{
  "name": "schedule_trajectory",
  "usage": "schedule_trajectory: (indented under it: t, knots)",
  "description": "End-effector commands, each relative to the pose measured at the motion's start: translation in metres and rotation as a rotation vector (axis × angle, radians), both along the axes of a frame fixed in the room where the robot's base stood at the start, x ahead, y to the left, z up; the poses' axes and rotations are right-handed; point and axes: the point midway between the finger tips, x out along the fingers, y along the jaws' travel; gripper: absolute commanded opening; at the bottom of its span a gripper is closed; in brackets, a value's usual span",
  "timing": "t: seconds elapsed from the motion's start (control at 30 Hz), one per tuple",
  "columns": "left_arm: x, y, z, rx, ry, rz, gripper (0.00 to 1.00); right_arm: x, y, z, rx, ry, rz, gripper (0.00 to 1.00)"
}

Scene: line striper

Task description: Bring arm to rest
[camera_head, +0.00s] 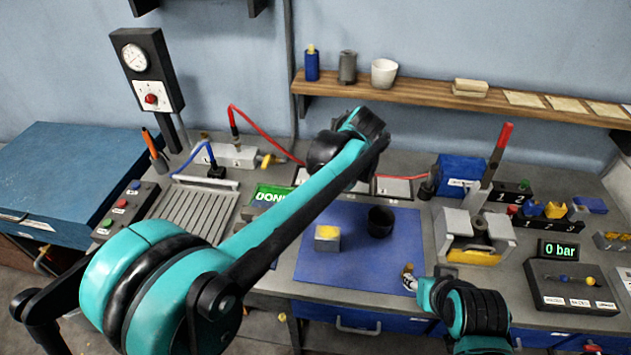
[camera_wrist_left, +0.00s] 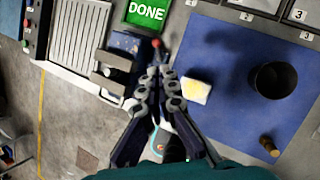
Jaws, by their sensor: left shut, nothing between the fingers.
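My left arm (camera_head: 310,205) comes in from the left and reaches across the bench, its far end bent above the blue mat's back edge. Its gripper is hidden in the head view. In the left wrist view my left gripper (camera_wrist_left: 155,76) is shut and empty, with its fingers together left of a white-and-yellow block (camera_wrist_left: 197,90). My right arm (camera_head: 470,312) shows at the lower right, near the mat's front right corner. I cannot make out its fingers.
The blue mat (camera_head: 340,281) holds the block (camera_head: 327,238), a dark cup (camera_head: 381,221) and a small cylinder (camera_head: 408,277). A green DONE display (camera_head: 271,194) stands behind my left arm. A clamp with a red-tipped lever (camera_head: 490,175) stands right of the mat. A shelf (camera_head: 430,95) runs above.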

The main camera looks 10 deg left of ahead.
Motion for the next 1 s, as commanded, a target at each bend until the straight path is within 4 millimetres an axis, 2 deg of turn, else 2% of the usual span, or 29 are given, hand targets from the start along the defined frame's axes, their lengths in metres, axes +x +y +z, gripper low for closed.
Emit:
schedule_trajectory:
  t: [0.33,0.47,0.57,0.77,1.0]
  knots:
    - [0.0,0.001,0.0,-0.001,-0.001,0.003,0.0,0.0,0.0,0.0,0.0,0.0,0.0,0.4]
    - [-0.01,0.011,-0.001,-0.051,-0.043,0.092,0.0,0.0,0.0,-0.005,0.0,0.0,0.0,0.4]
    - [-0.032,0.028,-0.005,-0.166,-0.135,0.291,0.0,0.0,0.0,-0.014,0.0,0.0,0.0,0.4]
    - [-0.102,0.068,-0.028,-0.532,-0.377,0.927,0.0,0.0,0.0,-0.038,0.0,0.0,0.0,0.4]
    - [-0.181,0.095,-0.077,-0.989,-0.574,1.751,0.0,0.0,0.0,-0.063,0.0,0.0,0.0,0.4]
